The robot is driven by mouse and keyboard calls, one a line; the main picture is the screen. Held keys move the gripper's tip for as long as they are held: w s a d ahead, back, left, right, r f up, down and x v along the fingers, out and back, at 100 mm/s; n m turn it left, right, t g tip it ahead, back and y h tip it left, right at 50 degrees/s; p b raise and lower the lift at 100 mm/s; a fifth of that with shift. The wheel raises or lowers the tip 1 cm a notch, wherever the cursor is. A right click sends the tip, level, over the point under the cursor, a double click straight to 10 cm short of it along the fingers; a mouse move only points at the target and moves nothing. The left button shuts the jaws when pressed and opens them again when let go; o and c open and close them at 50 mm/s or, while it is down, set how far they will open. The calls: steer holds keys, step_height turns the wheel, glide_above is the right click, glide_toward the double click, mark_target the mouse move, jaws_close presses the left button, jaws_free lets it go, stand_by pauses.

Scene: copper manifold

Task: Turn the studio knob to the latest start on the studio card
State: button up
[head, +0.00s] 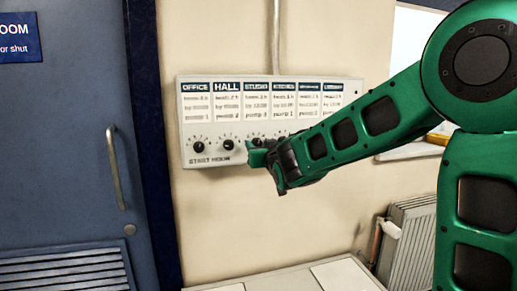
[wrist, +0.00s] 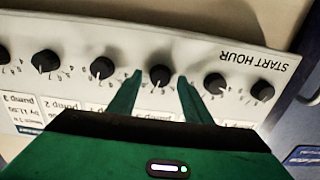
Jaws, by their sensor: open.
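The control panel (head: 330,86) hangs on the wall with a row of cards above a row of black knobs. The studio card (head: 257,103) is third from the left; its small print is too blurred to read surely. The studio knob (wrist: 160,75) is third from the "START HOUR" end in the upside-down wrist view; its pale mark seems to point toward the cards. My gripper (wrist: 160,78) is open, with one green finger on each side of this knob; contact cannot be told. In the head view my gripper (head: 258,156) partly hides the panel's lower edge.
The hall knob (wrist: 215,85) and the fourth knob (wrist: 102,68) sit close outside my fingers. The office knob (head: 198,145) is at the left end. A blue door (head: 65,150) stands left, a radiator (head: 408,240) lower right, and a pale surface (head: 300,280) below.

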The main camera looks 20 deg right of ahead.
steer(key=shift+w, duration=0.25)
steer(key=c, duration=1)
steer(key=shift+c, duration=0.2)
steer(key=shift+m, duration=0.3)
steer(key=m, duration=0.5)
steer(key=shift+d, duration=0.15)
steer(key=m, duration=0.6)
steer(key=shift+d+f, duration=0.15)
steer(key=shift+m, duration=0.3)
